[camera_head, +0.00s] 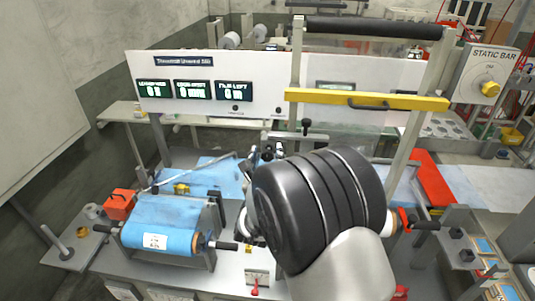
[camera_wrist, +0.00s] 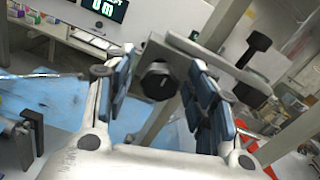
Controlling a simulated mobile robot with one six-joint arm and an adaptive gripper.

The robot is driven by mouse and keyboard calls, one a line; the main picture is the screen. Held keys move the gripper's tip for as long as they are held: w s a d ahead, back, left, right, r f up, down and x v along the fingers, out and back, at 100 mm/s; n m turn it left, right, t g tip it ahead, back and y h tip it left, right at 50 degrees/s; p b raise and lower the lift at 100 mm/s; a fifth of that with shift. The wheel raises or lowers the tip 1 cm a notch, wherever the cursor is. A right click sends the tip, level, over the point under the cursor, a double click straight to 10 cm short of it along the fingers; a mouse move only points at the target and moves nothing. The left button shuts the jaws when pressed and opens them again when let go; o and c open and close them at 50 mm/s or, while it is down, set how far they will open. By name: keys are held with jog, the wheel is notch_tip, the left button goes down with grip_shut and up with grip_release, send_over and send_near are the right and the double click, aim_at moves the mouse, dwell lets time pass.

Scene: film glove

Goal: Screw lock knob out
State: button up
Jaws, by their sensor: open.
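A black faceted knob (camera_wrist: 158,82), which looks like the lock knob, sits on a grey metal plate (camera_wrist: 166,52) in the wrist view. My gripper (camera_wrist: 161,68) is open, with one blue-padded finger on each side of the knob in the picture. I see no finger touching it, and the depth gap is hard to tell. In the head view my gripper (camera_head: 267,151) is small and partly hidden by my own arm; the faceted knob is not clear there. A black T-shaped handle (camera_wrist: 257,48) stands right of the plate; it also shows in the head view (camera_head: 306,127).
A blue film roll (camera_head: 165,222) sits in a stand at the left. A yellow bar (camera_head: 366,98) crosses the frame above the machine. A white panel with displays (camera_head: 215,75) stands behind. A red-orange box (camera_head: 119,204) lies left of the roll.

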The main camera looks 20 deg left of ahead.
jog(key=shift+w, duration=0.2)
jog(key=c, duration=1.1)
